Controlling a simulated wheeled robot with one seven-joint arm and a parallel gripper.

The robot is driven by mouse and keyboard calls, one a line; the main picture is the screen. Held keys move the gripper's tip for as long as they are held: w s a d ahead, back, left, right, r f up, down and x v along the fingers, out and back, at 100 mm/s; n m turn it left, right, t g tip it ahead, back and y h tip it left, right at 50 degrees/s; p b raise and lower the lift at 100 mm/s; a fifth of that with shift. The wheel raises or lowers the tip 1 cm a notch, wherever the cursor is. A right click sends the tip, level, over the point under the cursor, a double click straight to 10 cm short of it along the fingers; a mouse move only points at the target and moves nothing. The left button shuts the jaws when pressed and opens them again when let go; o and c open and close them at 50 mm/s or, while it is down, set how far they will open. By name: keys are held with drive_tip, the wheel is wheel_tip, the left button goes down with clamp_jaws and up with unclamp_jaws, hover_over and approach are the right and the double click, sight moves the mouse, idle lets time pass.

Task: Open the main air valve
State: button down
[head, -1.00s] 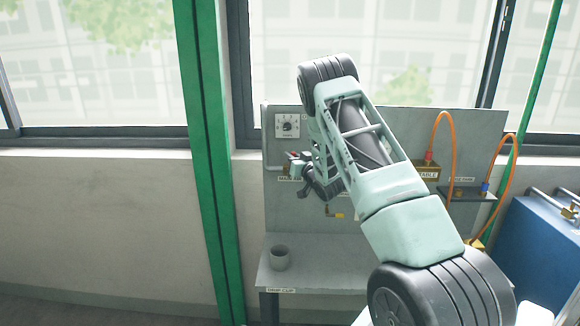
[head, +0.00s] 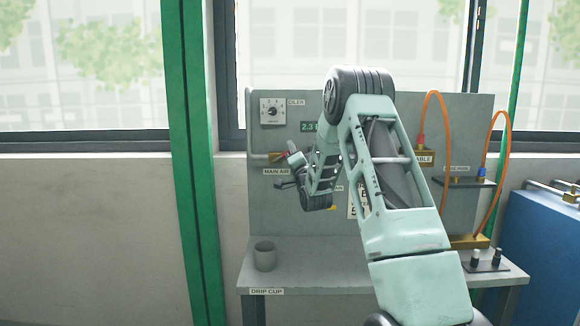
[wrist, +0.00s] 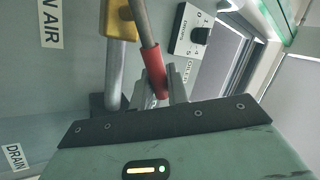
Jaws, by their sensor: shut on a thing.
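The main air valve shows in the wrist view as a brass body (wrist: 120,18) on a grey pipe (wrist: 115,75), with a lever that has a red sleeve (wrist: 151,62). My gripper (wrist: 176,80) is shut on the red-sleeved lever near its end. The lever slants somewhat away from the pipe in this view. In the head view my gripper (head: 288,157) is at the panel, just above the MAIN AIR label (head: 276,172). It partly hides the valve there. A green-digit display (head: 307,127) reads about 2.3, its right part covered by my arm.
An oiler dial (head: 272,112) is above the valve, and it also shows in the wrist view (wrist: 198,35). A drip cup (head: 264,256) stands on the bench (head: 320,272). Orange hoses (head: 455,140) loop at the right, beside a blue cabinet (head: 545,240). A DRAIN label (wrist: 14,157) shows in the wrist view.

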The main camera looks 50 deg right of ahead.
drive_tip(key=shift+s+d+f+m+g+h+b, duration=0.1)
drive_tip(key=shift+f+m+g+h+b, duration=0.2)
drive_tip(key=shift+m+h+b, duration=0.4)
drive_tip(key=shift+s+d+f+m+g+h+b, duration=0.15)
drive_tip(key=shift+f+m+h+b, duration=0.2)
drive_tip(key=shift+m+b, duration=0.6)
drive_tip(key=shift+s+d+f+m+g+h+b, duration=0.1)
drive_tip(key=shift+f+m+g+h+b, duration=0.2)
drive_tip(key=shift+m+h+b, duration=0.4)
drive_tip(key=shift+m, duration=0.35)
drive_tip(key=c, duration=1.4)
unclamp_jaws()
drive_tip(key=shift+c, duration=0.2)
drive_tip(key=shift+r, duration=0.15)
